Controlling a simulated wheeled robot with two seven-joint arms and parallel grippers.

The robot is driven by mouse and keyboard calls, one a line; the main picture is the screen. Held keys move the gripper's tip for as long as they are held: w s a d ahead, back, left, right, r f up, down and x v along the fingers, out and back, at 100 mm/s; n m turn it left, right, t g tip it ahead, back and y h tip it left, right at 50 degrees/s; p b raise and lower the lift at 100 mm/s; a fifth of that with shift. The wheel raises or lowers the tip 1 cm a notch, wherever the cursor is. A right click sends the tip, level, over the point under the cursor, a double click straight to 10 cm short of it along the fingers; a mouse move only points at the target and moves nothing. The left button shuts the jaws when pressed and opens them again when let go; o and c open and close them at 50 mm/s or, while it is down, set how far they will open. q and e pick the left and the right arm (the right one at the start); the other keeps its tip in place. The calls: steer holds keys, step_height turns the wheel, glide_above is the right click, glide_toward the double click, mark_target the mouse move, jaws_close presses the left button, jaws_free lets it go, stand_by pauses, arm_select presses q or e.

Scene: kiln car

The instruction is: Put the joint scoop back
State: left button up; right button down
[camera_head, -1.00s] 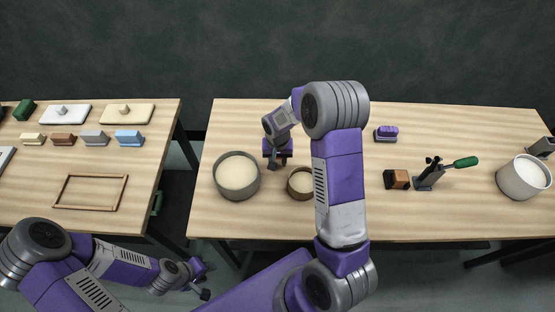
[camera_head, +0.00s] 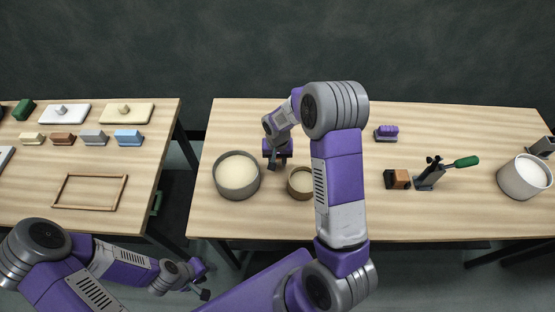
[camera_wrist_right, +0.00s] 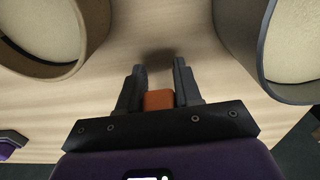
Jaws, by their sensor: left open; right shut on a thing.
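My right gripper (camera_head: 277,162) is low over the table between two round tubs of pale material, a larger grey tub (camera_head: 237,176) and a smaller brown tub (camera_head: 301,183). In the right wrist view, my right gripper (camera_wrist_right: 159,82) is shut on an orange block-like piece (camera_wrist_right: 159,100), which looks like the joint scoop's handle. The rest of the scoop is hidden. A dark shadow lies on the wood beyond the fingertips. My left gripper (camera_head: 203,281) is open and empty, in front of the gap between the tables.
The right table (camera_head: 450,217) also holds a purple item (camera_head: 386,133), an orange-and-black block (camera_head: 397,179), a green-handled tool (camera_head: 430,172) and a white pot (camera_head: 524,176). The left table holds a wooden frame (camera_head: 122,192) and several coloured blocks. The back middle is largely clear.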

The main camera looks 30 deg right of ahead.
steer(key=shift+f+b, duration=0.35)
steer(key=shift+f, duration=0.1)
stand_by(0.4)
steer(key=c, duration=0.7)
jaws_free()
steer(key=shift+r, duration=0.15)
steer(key=shift+s+r+p, duration=0.1)
steer(key=shift+r+p, duration=2.8)
steer(key=shift+r, duration=1.05)
step_height(320, 180, up, 8)
steer(key=shift+s+a+f+p, duration=0.15)
steer(key=shift+f+p, duration=0.1)
steer(key=shift+p, duration=0.2)
